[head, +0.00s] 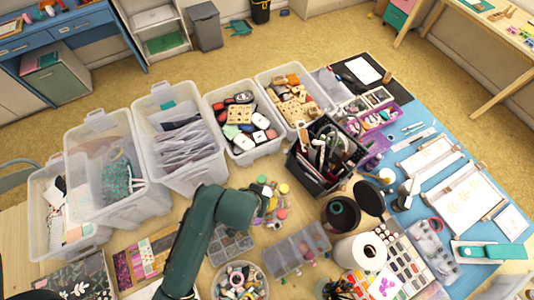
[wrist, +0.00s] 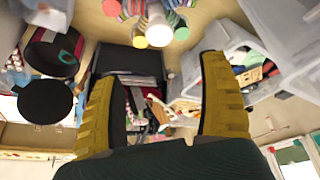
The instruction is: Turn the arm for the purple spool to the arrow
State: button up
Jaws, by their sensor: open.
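A cluster of round, coloured ends (head: 276,203), probably the spool holder, shows just beyond the tip of my arm in the head view. In the wrist view, spool-like pieces with striped sides and pink, orange, white and green ends (wrist: 159,32) hang in at the top edge. I cannot make out which one is purple, and I cannot see an arrow. My gripper (wrist: 158,70) is open, its two yellow fingers wide apart with nothing held between them. The coloured ends lie above and beyond the fingertips in that view. My arm hides part of the cluster in the head view.
A black bin of tools (head: 329,160) stands behind the cluster. A dark open round container (head: 341,214) and a white roll (head: 361,254) are to its right. A clear divided box (head: 298,249) lies in front. Clear plastic bins (head: 181,143) line the table's back and left.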

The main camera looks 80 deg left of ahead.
aim_at(265, 193)
jog(key=b+x, duration=0.1)
jog(key=x, duration=1.3)
jog(key=shift+f, duration=0.3)
jog(key=shift+c, duration=0.3)
jog(key=c, duration=1.2)
